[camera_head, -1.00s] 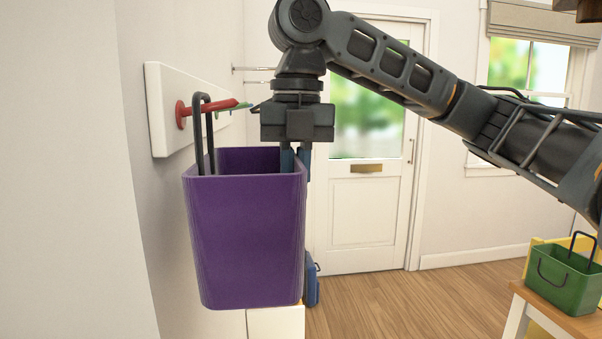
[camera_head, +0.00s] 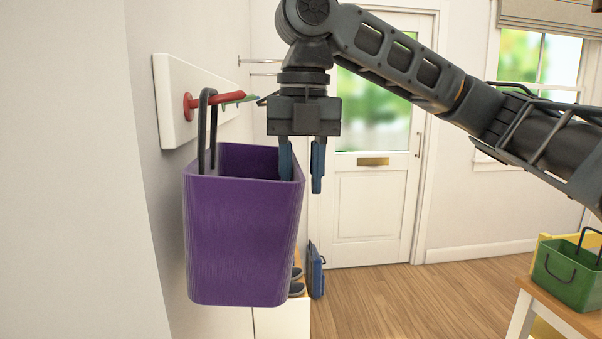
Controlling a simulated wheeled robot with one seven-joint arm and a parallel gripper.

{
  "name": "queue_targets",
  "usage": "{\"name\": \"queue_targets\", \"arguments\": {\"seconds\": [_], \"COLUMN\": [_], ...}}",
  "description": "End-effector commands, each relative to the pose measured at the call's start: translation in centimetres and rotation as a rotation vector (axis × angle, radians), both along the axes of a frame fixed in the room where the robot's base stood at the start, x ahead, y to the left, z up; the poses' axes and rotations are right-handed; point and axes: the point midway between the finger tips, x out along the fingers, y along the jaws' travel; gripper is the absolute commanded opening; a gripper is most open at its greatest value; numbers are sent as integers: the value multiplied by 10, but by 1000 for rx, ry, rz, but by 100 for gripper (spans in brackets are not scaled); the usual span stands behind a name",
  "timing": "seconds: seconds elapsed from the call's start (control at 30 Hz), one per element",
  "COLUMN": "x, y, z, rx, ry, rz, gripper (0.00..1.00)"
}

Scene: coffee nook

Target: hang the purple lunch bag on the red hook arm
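The purple lunch bag (camera_head: 240,240) is left of centre, beside the wall. Its dark handle (camera_head: 204,130) loops over the red hook arm (camera_head: 226,98), which sticks out from a white wall board. The bag hangs roughly upright with a slight tilt. My gripper (camera_head: 302,184) points down at the bag's right rim. Its two blue fingers are apart: the left one reaches down inside the rim, the right one is outside it. Whether a finger touches the bag cannot be told.
A green bag (camera_head: 568,274) stands on a wooden-topped table at right. A blue case (camera_head: 316,272) and dark shoes (camera_head: 297,280) are low behind the purple bag. Floor at centre right is clear.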

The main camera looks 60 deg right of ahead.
Motion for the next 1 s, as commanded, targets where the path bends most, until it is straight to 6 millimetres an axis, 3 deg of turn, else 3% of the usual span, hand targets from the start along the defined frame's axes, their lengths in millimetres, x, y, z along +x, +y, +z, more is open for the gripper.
{"name": "queue_targets", "arguments": {"seconds": [0.37,0.8,1.0], "x": [0,-1,-2], "y": [0,-1,-1], "z": [4,67,78], "rx": [-1,-2,0], "ry": [-1,0,0], "rz": [0,-1,0], "gripper": [40,40,40]}}
